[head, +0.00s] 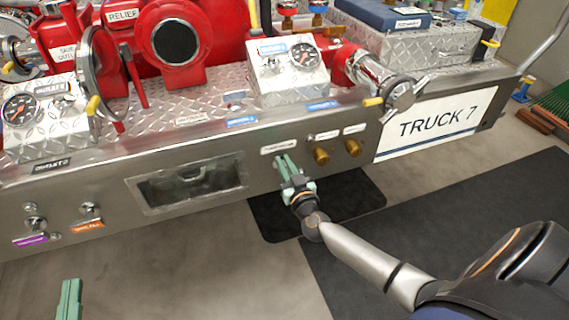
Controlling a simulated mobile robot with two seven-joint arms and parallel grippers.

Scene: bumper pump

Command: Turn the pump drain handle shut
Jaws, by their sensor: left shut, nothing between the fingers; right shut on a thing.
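My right gripper (287,165) has green fingers. It reaches up to the bumper's front face, just below a small white label (278,146) too small to read. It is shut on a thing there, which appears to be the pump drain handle. The fingers cover that handle, so its angle cannot be told. My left gripper (69,300) shows only its green fingers at the bottom left edge. It is shut and empty, in front of and apart from the bumper (225,140).
Two brass caps (321,156) sit right of my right gripper. A recessed opening (190,185) is left of it. Small knobs (90,210) with purple and orange labels are farther left. A TRUCK 7 sign (436,122) is on the right.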

